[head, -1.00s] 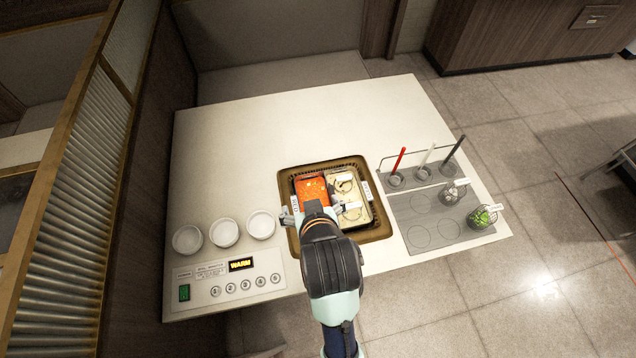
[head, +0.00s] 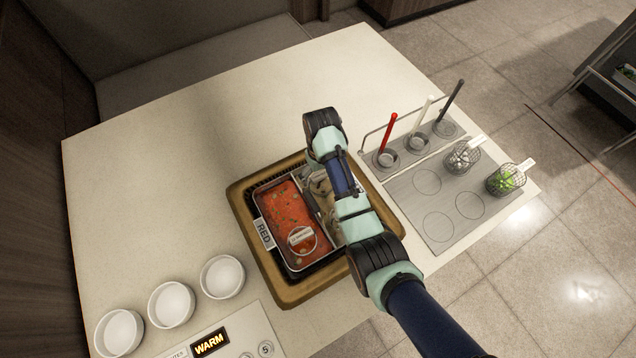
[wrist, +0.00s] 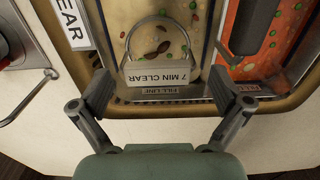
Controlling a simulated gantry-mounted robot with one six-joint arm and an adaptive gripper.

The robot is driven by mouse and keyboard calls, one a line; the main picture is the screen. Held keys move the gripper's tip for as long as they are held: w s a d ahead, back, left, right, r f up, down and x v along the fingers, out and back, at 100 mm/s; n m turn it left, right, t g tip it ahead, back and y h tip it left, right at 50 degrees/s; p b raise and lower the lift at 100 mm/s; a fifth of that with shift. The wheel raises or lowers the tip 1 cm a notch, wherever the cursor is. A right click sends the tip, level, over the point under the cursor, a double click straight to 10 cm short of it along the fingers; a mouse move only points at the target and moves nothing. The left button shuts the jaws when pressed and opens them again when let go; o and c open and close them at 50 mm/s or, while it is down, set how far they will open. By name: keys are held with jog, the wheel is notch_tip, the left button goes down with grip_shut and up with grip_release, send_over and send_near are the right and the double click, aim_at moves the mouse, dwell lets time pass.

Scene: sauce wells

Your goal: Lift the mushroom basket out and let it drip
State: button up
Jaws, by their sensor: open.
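My gripper (wrist: 160,90) is open and empty in the wrist view, its two fingers spread on either side of a white tag (wrist: 158,74) reading "7 MIN CLEAR". A thin wire arch (wrist: 158,22) rises behind the tag over pale broth with red and green bits. I cannot tell which basket holds mushrooms. In the head view, the hot pot (head: 247,205) has a red broth side (head: 285,210) and a pale side (head: 318,186) mostly hidden under my arm. My gripper is hidden there. A small tag (head: 301,236) with a ring sits in the red side.
Three white bowls (head: 222,276) stand left of the pot. The far left counter (head: 180,150) is clear.

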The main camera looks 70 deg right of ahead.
aim_at(321, 183)
notch_tip(321, 183, down, 5)
jog(key=shift+d+f+b, duration=0.1)
jog(key=shift+f+b, duration=0.1)
jog(key=shift+b, duration=1)
jog(key=shift+r, duration=0.1)
jog(key=c, duration=1.1)
jog(key=shift+o, duration=0.2)
notch_tip(321, 183, up, 20)
jog(key=p, duration=1)
jog(key=shift+p, duration=0.3)
